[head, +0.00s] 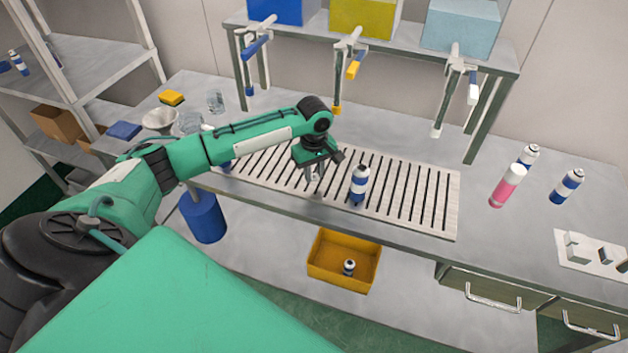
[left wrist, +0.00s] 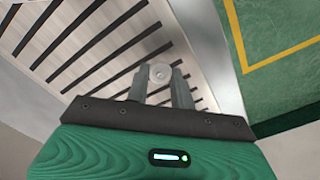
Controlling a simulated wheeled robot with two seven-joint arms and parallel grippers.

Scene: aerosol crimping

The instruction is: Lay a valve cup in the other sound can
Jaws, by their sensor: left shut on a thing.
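My left gripper (head: 314,174) is above the slatted rack (head: 425,205), just left of a blue-and-white can (head: 359,186) that stands upright on it. In the left wrist view, the fingers (left wrist: 161,84) are shut on a small round pale valve cup (left wrist: 160,71), seen from above. The cup is too small to make out in the head view. Another blue-and-white can (head: 225,166) is mostly hidden behind my left arm. I cannot tell whether either can holds a cup. My right gripper is not in view.
A yellow bin (head: 340,262) with a can in it sits below the bench's front edge. Blue-and-white cans (head: 567,187) and a pink can (head: 507,186) are at the right. Dispensers (head: 350,50) hang from a raised shelf behind the rack. The rack's right part is clear.

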